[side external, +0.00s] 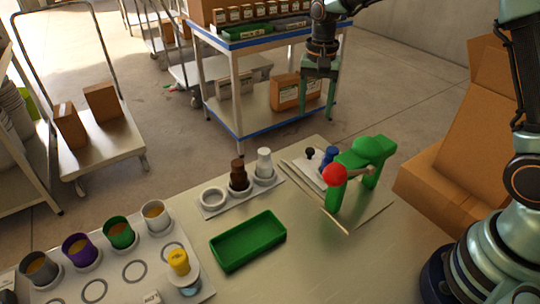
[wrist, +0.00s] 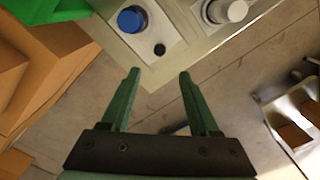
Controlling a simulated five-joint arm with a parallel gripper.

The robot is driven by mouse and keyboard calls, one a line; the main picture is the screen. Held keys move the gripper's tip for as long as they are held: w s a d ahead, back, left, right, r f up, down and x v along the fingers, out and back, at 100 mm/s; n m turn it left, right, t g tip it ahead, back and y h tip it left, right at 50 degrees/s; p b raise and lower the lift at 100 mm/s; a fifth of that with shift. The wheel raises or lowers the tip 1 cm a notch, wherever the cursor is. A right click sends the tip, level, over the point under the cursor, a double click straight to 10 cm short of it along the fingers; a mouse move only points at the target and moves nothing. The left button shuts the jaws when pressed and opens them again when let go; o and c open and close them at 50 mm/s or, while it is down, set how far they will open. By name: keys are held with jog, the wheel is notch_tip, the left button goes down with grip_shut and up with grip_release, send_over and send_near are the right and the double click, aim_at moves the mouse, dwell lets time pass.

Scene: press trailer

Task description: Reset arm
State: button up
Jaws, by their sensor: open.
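My gripper (side external: 319,98) has green fingers and hangs fingers-down beyond the far edge of the table, in front of the blue-edged cart. In the wrist view its two fingers (wrist: 159,74) are apart with nothing between them. The green press (side external: 362,165) with a red round end stands on a board at the right of the table, apart from my gripper. A blue piece (side external: 328,156) and a small black knob (side external: 310,152) sit on a white plate beside it. The wrist view also shows the blue piece (wrist: 131,19) and black knob (wrist: 159,50).
A green tray (side external: 247,240) lies mid-table. A holder (side external: 213,198) carries a brown and a white piece. Several coloured cups (side external: 118,232) and a yellow-topped piece (side external: 179,262) stand at left. An open cardboard box (side external: 450,170) is at right.

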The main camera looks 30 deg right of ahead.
jog(key=shift+r, duration=0.25)
jog(key=shift+s+d+r+n+t, duration=0.15)
jog(key=shift+s+r+n+t, duration=1.1)
jog(key=shift+s, duration=1.65)
jog(key=shift+s+d+r+n+t, duration=0.2)
jog(key=shift+s+r+n+t, duration=0.4)
jog(key=shift+s+r+n, duration=1.8)
jog(key=shift+s+d+r+n+t, duration=0.15)
jog(key=shift+s+r+n+t, duration=0.85)
jog(key=shift+s, duration=2.45)
